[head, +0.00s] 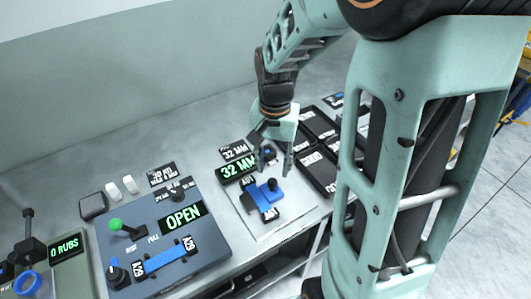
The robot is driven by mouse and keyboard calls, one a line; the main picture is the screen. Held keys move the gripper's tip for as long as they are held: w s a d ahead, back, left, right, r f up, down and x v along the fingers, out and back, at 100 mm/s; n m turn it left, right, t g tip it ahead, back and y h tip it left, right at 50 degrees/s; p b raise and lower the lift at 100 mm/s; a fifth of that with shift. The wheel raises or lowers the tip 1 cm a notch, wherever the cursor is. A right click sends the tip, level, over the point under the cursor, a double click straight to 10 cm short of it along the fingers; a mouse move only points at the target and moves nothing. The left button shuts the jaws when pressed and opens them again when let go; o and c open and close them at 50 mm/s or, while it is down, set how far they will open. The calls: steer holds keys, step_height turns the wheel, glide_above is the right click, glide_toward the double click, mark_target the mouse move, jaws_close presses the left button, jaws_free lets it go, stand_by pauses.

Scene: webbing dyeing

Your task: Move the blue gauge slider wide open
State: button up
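The blue gauge slider (264,202) lies on a pale plate on the bench, near the middle of the head view. It has a dark round knob (272,184) on top and dark blocks beside it. A black display (238,167) behind it reads 32 MM in green. My gripper (276,164) hangs over the far side of the slider with its fingers pointing down. The fingers are apart and nothing shows between them. I cannot tell whether a fingertip touches the gauge.
A grey console (212,240) to the left has an OPEN display, a green-knobbed lever (116,225) and a blue bar (165,258). Dark labelled trays (318,122) stand right of my gripper. Another device reading 0 RUBS (66,248) is at far left.

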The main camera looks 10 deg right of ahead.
mark_target(273, 180)
step_height(273, 180, down, 6)
steer(key=shift+r, duration=0.25)
jaws_close()
stand_by(0.3)
steer(key=shift+w+d+r, duration=0.1)
steer(key=shift+w+d, duration=0.15)
steer(key=shift+d, duration=0.45)
steer(key=shift+w+d+f, duration=0.1)
steer(key=shift+w+d, duration=0.1)
steer(key=shift+d, duration=0.45)
steer(key=shift+w+d+r, duration=0.1)
steer(key=shift+w+d, duration=0.15)
steer(key=shift+d, duration=0.45)
